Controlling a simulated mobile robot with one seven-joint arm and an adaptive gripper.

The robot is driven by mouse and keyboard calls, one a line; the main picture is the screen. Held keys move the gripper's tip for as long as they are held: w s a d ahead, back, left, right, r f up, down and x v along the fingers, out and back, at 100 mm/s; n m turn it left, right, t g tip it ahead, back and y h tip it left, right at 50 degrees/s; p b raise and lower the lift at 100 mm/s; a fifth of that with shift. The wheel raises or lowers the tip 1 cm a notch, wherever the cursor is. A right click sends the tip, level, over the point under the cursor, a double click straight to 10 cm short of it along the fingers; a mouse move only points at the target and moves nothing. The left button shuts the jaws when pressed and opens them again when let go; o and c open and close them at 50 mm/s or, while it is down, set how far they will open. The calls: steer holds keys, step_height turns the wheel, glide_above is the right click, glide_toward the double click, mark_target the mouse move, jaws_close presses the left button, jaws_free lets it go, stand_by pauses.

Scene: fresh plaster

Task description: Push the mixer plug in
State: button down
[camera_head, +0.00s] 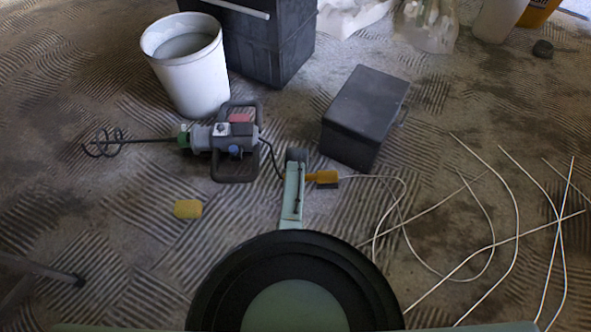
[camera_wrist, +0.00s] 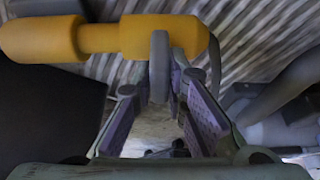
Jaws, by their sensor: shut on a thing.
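The mixer (camera_head: 225,140) lies on the floor, paddle to the left, and its dark cord runs right to behind my arm. The yellow plug (camera_wrist: 187,36) is at the right of the yellow connector pair in the wrist view. A grey upright tab (camera_wrist: 159,62) crosses it. The thicker yellow socket (camera_wrist: 35,40) is at the left, in line with the plug, with a narrower yellow neck between them. I cannot tell whether it is fully seated. My gripper (camera_wrist: 168,92) is shut on the plug's grey tab. In the head view the socket (camera_head: 325,177) shows beside my arm, which hides the jaws.
A black box (camera_head: 365,115) stands close behind the connector. A white bucket (camera_head: 188,70) and a dark crate (camera_head: 260,45) stand at the back. White cable (camera_head: 480,250) loops over the floor at right. A yellow sponge (camera_head: 188,209) lies at left, with bare floor around it.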

stand_by(0.6)
steer(key=d, duration=0.5)
steer(key=shift+w, duration=0.15)
steer(key=c, duration=1.7)
jaws_free()
steer(key=shift+d, duration=0.1)
steer(key=shift+o, duration=0.5)
